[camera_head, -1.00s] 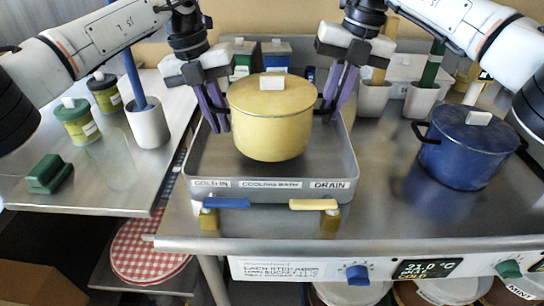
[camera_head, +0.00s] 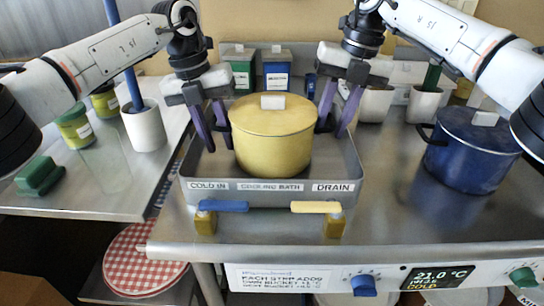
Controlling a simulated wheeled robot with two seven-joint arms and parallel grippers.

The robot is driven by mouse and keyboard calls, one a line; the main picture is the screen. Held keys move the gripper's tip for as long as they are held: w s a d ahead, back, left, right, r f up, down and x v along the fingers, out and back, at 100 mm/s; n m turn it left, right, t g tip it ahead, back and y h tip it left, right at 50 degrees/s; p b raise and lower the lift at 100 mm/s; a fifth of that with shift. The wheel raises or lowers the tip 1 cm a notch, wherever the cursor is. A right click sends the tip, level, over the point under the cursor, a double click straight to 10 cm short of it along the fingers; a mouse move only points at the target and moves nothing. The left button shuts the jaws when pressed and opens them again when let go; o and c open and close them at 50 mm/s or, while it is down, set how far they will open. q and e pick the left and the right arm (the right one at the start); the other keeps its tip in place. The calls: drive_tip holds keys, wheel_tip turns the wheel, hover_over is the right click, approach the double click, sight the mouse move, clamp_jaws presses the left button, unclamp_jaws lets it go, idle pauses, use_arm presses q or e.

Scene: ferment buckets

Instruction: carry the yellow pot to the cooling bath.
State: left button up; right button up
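The yellow pot (camera_head: 271,145), with a yellow lid and a pale knob, stands upright inside the grey cooling bath (camera_head: 270,198), whose front is labelled "COOLING BATH". Its base appears to rest on the bath floor. My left gripper (camera_head: 220,140) is at the pot's left side, its purple fingers spread with a gap between them. My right gripper (camera_head: 332,126) is at the pot's right side, fingers also spread. The pot's handles are largely hidden by the fingers, and I cannot tell whether any finger still touches them.
A blue pot (camera_head: 470,155) stands on the counter to the right. A blue lever (camera_head: 221,206) and a yellow lever (camera_head: 316,207) stick out at the bath's front. Green and blue containers stand behind the bath. A white cup (camera_head: 144,126) stands on the left table.

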use_arm(q)
drive_tip(key=shift+d+r, duration=0.15)
drive_tip(key=shift+r, duration=0.05)
use_arm(e)
drive_tip(key=shift+a, duration=0.1)
drive_tip(key=shift+r, duration=0.15)
use_arm(q)
wheel_tip(320, 180, up, 8)
drive_tip(key=a, duration=0.2)
drive_tip(key=shift+f, duration=0.25)
use_arm(e)
wheel_tip(320, 180, up, 7)
drive_tip(key=d, duration=0.1)
drive_tip(key=shift+d, duration=0.3)
drive_tip(key=shift+r, duration=0.1)
